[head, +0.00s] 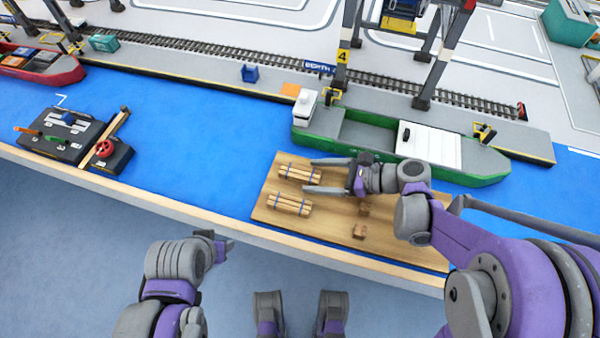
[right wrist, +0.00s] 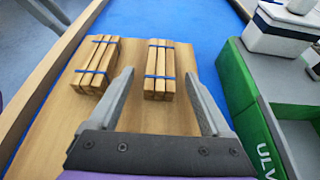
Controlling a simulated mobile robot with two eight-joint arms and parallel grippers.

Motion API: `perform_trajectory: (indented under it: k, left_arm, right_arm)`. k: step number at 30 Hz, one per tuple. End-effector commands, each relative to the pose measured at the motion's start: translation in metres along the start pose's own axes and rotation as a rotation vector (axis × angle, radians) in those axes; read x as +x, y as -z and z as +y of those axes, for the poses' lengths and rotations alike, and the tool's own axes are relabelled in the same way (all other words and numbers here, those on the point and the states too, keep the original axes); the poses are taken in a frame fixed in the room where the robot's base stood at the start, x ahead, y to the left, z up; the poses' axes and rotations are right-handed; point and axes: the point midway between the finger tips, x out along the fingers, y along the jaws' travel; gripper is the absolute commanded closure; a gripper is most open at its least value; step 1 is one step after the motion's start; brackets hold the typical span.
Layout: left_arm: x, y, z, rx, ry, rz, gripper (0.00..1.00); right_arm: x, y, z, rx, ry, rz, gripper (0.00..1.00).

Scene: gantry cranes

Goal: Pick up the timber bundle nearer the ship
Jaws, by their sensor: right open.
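Two timber bundles, pale sticks tied with blue bands, lie on a wooden board. The one nearer the green ship (head: 390,137) is the upper bundle (head: 296,172); it also shows in the right wrist view (right wrist: 158,62). The other bundle (head: 289,205) lies beside it, farther from the ship, and shows at left in the wrist view (right wrist: 97,60). My right gripper (head: 308,176) is open, its fingers to either side of the nearer bundle's end, apart from it in the wrist view. My left gripper (head: 224,244) is low at left, away from the board; its jaws are unclear.
The wooden board (head: 330,224) also carries small wooden blocks (head: 359,231). The green ship lies close behind the right gripper. A crane (head: 340,70) stands on the quay behind. A control panel (head: 70,135) is at left. Blue water surface between is clear.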

Motion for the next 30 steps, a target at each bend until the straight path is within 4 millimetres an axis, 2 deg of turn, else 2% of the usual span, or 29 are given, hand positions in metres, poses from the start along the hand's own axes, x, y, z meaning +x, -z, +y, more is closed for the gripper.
perform_trajectory:
  k: [3, 9, 23, 30]
  left_arm:
    - [0.0011, -0.0005, 0.0000, 0.000, 0.000, 0.000, 0.50]
    - [0.0008, -0.0003, 0.0000, 0.000, 0.000, 0.000, 0.50]
    - [0.0008, -0.0003, 0.0000, 0.000, 0.000, 0.000, 0.50]
    - [0.0007, -0.0003, 0.0000, 0.000, 0.000, 0.000, 0.50]
  right_arm:
    - [0.0074, 0.0001, 0.0002, 0.000, -0.001, 0.000, 0.18]
    - [0.0073, -0.0001, -0.0001, 0.000, 0.000, 0.000, 0.18]
    - [0.0071, -0.0001, 0.0000, 0.000, 0.000, 0.001, 1.00]
    - [0.0070, -0.0005, 0.0000, 0.000, 0.000, 0.000, 1.00]
